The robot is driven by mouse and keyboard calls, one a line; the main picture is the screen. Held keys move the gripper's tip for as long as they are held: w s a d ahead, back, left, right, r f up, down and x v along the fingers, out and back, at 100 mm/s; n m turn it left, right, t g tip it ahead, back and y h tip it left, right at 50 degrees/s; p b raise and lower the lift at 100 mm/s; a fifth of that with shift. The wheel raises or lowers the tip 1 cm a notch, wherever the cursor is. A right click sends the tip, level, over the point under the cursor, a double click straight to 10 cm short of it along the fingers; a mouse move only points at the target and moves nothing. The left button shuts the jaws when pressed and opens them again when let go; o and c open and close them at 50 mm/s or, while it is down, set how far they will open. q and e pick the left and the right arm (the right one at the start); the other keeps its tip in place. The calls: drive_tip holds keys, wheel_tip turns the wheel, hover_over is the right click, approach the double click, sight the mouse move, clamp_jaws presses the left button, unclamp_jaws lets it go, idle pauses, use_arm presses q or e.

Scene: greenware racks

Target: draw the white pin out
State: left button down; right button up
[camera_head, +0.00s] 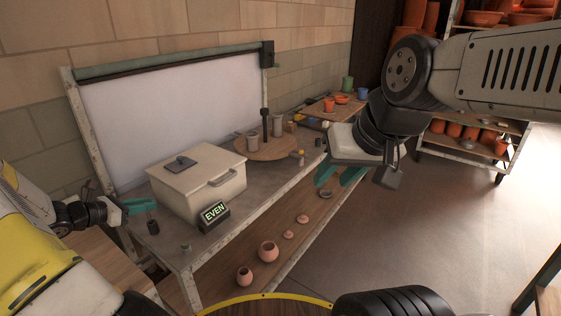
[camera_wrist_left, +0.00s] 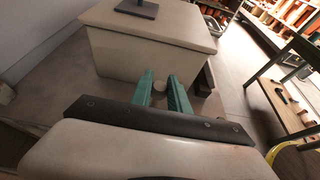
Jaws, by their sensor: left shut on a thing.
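My left gripper (camera_head: 140,205) is at the left end of the workbench, beside the cream lidded box (camera_head: 188,198). In the head view I cannot make out the pin. My right gripper (camera_head: 340,176) hangs to the right of the bench, its teal fingers apart and empty.
A display reading EVEN (camera_head: 214,213) stands in front of the box. A round wooden board (camera_head: 262,150) with grey cups is behind it. Pink pots (camera_head: 268,251) sit on the lower shelf. A rack of orange pots (camera_head: 460,143) stands at the right; the floor between is clear.

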use_arm(q)
drive_tip(key=shift+r, duration=1.1)
drive_tip(key=shift+s, duration=0.1)
